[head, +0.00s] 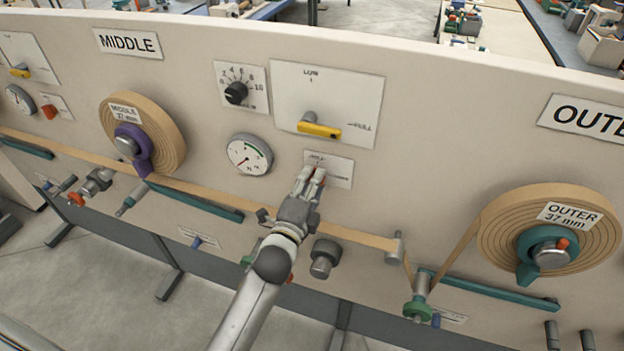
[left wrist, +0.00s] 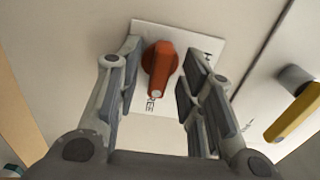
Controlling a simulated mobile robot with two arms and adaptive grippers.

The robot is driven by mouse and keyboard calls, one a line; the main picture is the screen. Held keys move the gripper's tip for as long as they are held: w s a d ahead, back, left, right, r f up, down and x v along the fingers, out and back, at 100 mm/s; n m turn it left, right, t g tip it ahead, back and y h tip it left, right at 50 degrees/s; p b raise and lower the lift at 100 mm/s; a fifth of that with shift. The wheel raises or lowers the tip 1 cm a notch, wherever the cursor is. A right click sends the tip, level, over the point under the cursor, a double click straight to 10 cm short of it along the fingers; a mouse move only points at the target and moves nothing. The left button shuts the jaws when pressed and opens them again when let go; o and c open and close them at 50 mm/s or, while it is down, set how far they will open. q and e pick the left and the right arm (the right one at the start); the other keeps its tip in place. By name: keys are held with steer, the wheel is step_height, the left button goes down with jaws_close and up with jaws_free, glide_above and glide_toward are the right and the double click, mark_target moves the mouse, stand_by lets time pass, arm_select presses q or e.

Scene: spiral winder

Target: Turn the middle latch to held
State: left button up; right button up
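The middle latch, an orange-red knob (left wrist: 160,68), sits on a small white label plate in the left wrist view. Its pale-tipped end points down, beside lettering that ends in "EE"; an "H" shows at the plate's upper right. My left gripper (left wrist: 158,90) is open, with one finger on each side of the knob and gaps between. In the head view my left gripper (head: 311,174) reaches up to the white label plate (head: 341,174), and its fingers hide most of the knob. My right gripper is not in view.
Above the plate is a yellow-handled lever (head: 319,129). A round gauge (head: 249,156) and black dial (head: 236,93) are to the left. A tan tape (head: 220,199) runs across the panel behind my gripper. A dark round knob (head: 325,257) protrudes below, close to my arm.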

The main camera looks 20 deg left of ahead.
arm_select(q)
steer(key=shift+w, duration=0.2)
jaws_close()
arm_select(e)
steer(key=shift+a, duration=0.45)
